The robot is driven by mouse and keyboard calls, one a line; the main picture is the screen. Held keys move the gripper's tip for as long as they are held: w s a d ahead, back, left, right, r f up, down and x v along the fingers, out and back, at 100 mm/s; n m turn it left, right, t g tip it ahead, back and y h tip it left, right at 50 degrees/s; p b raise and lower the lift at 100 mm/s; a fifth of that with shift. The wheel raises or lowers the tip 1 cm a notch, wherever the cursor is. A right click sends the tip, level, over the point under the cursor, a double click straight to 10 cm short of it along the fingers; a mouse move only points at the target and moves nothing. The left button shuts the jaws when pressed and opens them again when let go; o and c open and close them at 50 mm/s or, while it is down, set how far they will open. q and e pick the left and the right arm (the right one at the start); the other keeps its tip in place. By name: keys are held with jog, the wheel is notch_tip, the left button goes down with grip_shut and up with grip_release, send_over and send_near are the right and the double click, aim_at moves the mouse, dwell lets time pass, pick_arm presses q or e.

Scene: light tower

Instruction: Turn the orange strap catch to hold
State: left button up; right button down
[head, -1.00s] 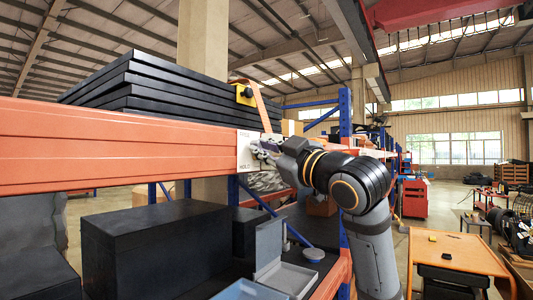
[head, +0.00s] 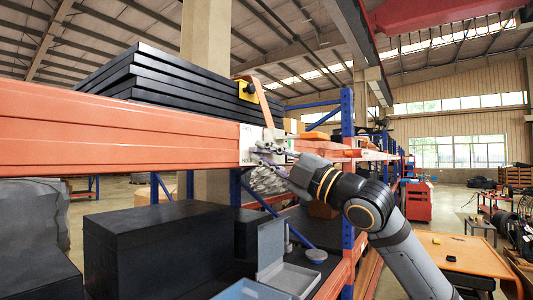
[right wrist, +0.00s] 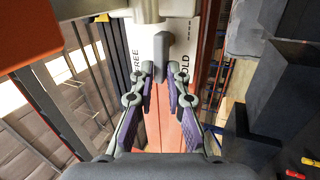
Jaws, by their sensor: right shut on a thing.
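The orange strap (head: 264,104) runs down over the stack of black panels to the front of the orange beam. A white plate (head: 247,143) marked FREE at the top and HOLD at the bottom is there, and its lettering also shows in the right wrist view (right wrist: 185,45). My right gripper (head: 268,153) is at this plate, coming from the right. In the right wrist view, its fingers (right wrist: 161,75) are closed about the grey lever of the strap catch (right wrist: 162,46). The fingers hide much of the catch in the head view. My left gripper is not in view.
The orange shelf beam (head: 120,143) runs across the left, with black panels (head: 165,88) stacked above it. Below are a black box (head: 150,250) and an open grey case (head: 285,275). A blue upright (head: 347,120) stands behind my right arm.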

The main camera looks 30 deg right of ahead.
jog(key=shift+f+n+y, duration=0.3)
jog(key=shift+n+y, duration=0.1)
jog(key=shift+n, duration=0.4)
jog(key=c, duration=1.6)
grip_release()
jog(key=shift+c, duration=0.2)
jog(key=shift+w, duration=0.1)
jog(key=shift+r, duration=0.1)
jog(key=shift+r, duration=0.1)
